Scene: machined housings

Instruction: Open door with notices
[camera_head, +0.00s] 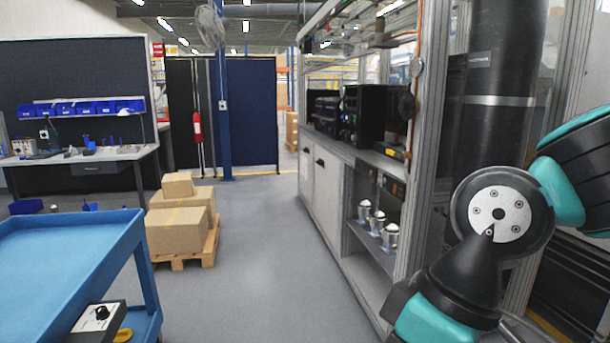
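No door with readable notices can be made out. White cabinet doors (326,185) with small black handles are shut in the long metal-framed workstation right of centre; I see them at a steep angle. Dark blue panels (251,112) stand upright at the far end of the aisle, and I cannot tell whether one is a door. A small red sign (158,50) hangs high on the wall at their left. My arm's black and teal links fill the right side, close to the workstation frame. My gripper is out of view.
A blue cart (66,249) stands at the near left. Cardboard boxes (178,229) sit on a wooden pallet (206,250) behind it. A workbench (84,157) lines the left wall. The grey floor aisle (260,240) between boxes and workstation is clear.

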